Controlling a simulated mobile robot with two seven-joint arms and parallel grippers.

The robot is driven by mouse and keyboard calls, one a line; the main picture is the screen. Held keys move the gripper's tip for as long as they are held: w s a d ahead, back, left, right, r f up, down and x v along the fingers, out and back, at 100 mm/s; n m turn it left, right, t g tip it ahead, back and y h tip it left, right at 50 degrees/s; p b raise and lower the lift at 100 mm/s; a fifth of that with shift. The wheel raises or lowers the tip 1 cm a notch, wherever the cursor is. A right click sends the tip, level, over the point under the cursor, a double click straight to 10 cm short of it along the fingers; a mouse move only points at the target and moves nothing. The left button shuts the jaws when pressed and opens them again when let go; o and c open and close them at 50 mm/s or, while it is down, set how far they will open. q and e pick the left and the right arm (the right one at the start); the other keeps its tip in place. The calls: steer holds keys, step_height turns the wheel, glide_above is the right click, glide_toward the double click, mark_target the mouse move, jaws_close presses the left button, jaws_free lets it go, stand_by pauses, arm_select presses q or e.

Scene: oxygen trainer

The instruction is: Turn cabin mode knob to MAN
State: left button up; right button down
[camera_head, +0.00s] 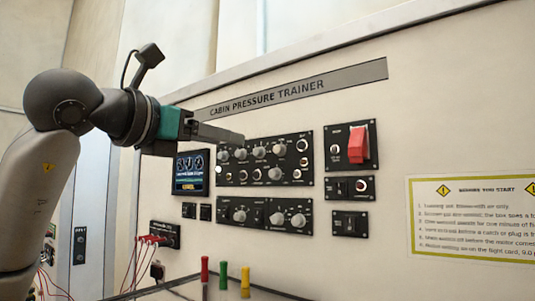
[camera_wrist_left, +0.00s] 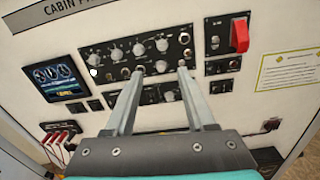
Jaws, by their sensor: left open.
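The black control panel (camera_head: 265,170) on the trainer board carries several grey knobs in rows. It also shows in the left wrist view (camera_wrist_left: 125,65). I cannot read the small labels, so I cannot tell which knob is the cabin mode knob or where it points. My left gripper (camera_head: 238,138) is in front of the upper left part of this panel in the head view. In the left wrist view its two fingers (camera_wrist_left: 160,80) are spread apart with nothing between them. The fingers hide part of the lower panel there. My right gripper is not in view.
A red guarded switch (camera_head: 358,144) is right of the panel, with smaller switch panels below it. A lit display (camera_head: 190,172) is at its left. A lower knob panel (camera_head: 275,216) sits beneath. Red, green and yellow upright handles (camera_head: 224,275) stand in front, below the board.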

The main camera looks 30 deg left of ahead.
arm_select(q)
steer(key=p, duration=0.1)
glide_toward(276, 149)
steer(key=w, duration=0.2)
steer(key=w+p, duration=0.1)
steer(key=w, duration=0.2)
steer(key=w+p, duration=0.1)
steer(key=w, duration=0.1)
steer(key=shift+w+d+r, duration=0.1)
steer(key=shift+w+d, duration=0.15)
steer(key=shift+d, duration=0.1)
steer(key=shift+w+p, duration=0.3)
steer(key=shift+p, duration=0.05)
steer(key=shift+w, duration=0.15)
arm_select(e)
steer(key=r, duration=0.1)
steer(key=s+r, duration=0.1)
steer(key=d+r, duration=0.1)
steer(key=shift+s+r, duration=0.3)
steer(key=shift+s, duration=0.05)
arm_select(q)
jaws_close()
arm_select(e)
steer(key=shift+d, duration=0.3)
